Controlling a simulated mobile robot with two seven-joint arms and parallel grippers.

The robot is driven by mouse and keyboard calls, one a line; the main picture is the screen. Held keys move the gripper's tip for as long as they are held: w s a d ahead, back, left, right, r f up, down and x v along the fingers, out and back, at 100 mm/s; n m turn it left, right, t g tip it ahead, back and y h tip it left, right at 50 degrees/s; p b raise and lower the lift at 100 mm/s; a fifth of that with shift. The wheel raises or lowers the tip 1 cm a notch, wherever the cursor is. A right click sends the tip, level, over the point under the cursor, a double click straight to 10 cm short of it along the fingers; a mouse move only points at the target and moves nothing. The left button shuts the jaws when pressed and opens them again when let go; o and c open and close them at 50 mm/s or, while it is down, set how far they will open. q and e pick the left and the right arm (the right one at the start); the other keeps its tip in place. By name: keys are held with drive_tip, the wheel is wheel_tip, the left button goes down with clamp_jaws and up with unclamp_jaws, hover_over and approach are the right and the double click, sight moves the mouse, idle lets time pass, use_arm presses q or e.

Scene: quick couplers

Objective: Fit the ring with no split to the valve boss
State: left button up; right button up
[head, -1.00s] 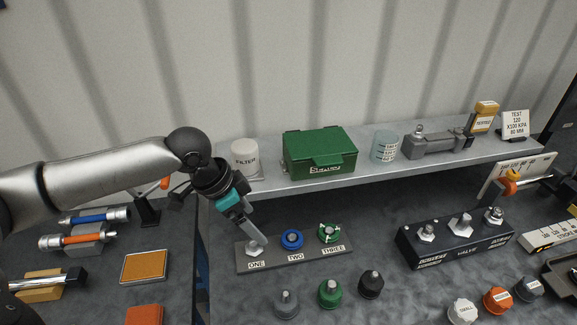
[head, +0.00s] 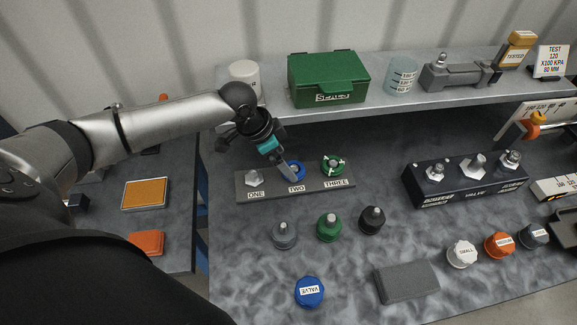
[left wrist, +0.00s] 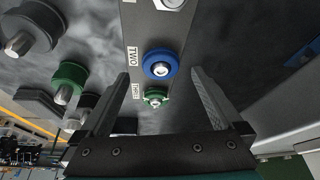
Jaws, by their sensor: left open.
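A grey strip (head: 268,195) carries three labelled posts. Post ONE (head: 253,178) shows a bare silver hex fitting. A blue ring (left wrist: 160,63) sits on post TWO, and in the head view my gripper partly covers it. A green ring (head: 333,164) with pale marks is on post THREE; it also shows in the left wrist view (left wrist: 155,97). I cannot make out a split in either ring. The black valve block (head: 460,190) at the right bears three silver hex bosses. My left gripper (head: 288,176) is open at post TWO, its fingers either side of the blue ring in the wrist view.
Grey (head: 285,235), green (head: 329,227) and black (head: 372,220) knobbed parts stand in front of the strip. A blue VALVE cap (head: 310,292) and a grey pad (head: 405,281) lie nearer. The shelf behind holds a green box (head: 328,78).

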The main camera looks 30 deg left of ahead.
use_arm(q)
drive_tip(key=shift+x, duration=1.8)
drive_tip(key=shift+c, duration=0.4)
drive_tip(key=c, duration=1.4)
drive_tip(key=shift+c, duration=0.2)
drive_tip(key=shift+r, duration=0.15)
drive_tip(key=shift+r+p, duration=1.7)
drive_tip(key=shift+p, duration=0.35)
wheel_tip(320, 180, up, 4)
drive_tip(key=p, duration=0.4)
drive_tip(key=shift+p, duration=0.35)
